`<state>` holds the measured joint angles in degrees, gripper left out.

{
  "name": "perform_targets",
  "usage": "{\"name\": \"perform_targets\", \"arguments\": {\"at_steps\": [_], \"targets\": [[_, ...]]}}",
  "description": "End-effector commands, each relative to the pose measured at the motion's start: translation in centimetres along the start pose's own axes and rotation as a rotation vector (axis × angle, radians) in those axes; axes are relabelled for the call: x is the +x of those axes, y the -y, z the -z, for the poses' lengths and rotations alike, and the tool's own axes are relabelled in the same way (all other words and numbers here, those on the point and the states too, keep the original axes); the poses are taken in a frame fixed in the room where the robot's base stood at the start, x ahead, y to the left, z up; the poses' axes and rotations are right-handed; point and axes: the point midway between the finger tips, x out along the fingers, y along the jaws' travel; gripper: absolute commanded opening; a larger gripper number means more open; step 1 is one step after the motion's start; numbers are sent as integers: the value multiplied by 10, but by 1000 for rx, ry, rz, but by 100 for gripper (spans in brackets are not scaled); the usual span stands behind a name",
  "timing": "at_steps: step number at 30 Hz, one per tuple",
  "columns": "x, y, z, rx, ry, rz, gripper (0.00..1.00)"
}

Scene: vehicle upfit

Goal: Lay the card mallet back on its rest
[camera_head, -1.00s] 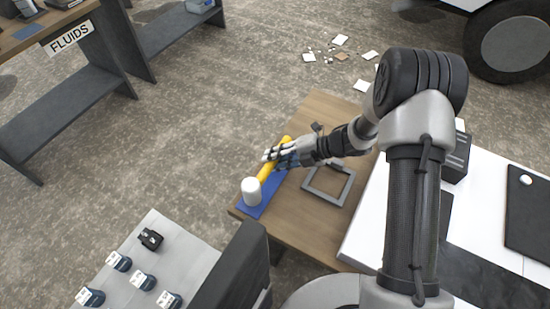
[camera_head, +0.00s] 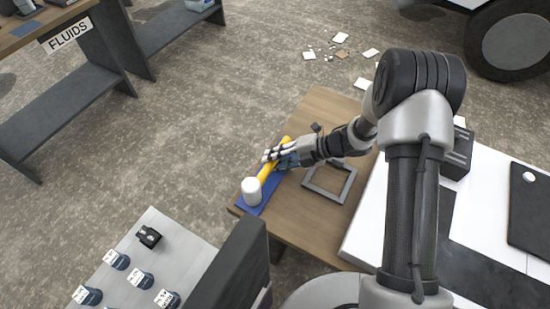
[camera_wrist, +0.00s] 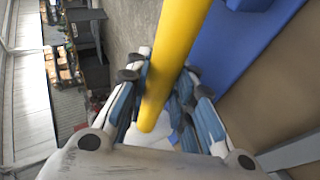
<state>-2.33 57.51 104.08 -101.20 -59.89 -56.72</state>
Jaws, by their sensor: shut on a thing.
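The mallet has a white cylindrical head (camera_head: 252,191) and a yellow handle (camera_head: 266,172). My gripper (camera_head: 272,156) is shut on the yellow handle, which also runs between the fingers in the wrist view (camera_wrist: 172,65). A flat blue mat (camera_head: 270,194), perhaps the rest, lies on the wooden table's left edge, under the mallet in the head view. The mallet's head is over the mat's near end. In the wrist view the blue surface (camera_wrist: 235,50) lies beside the handle. I cannot tell whether the mallet touches it.
A grey square frame (camera_head: 330,181) lies on the wooden table (camera_head: 300,215) right of the mat. A white board with dark items is further right. A grey tray (camera_head: 185,255) with several small labelled containers stands at the lower left. Paper scraps lie on the floor.

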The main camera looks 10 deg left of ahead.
Motion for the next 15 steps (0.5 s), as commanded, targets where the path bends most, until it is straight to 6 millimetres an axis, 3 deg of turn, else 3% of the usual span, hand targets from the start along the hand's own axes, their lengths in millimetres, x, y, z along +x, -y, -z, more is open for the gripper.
{"name": "perform_targets", "arguments": {"at_steps": [5,6,15], "targets": [[1,1,-1,0,0,-1,0],[1,1,-1,0,0,-1,23],[1,2,0,0,0,0,43]]}}
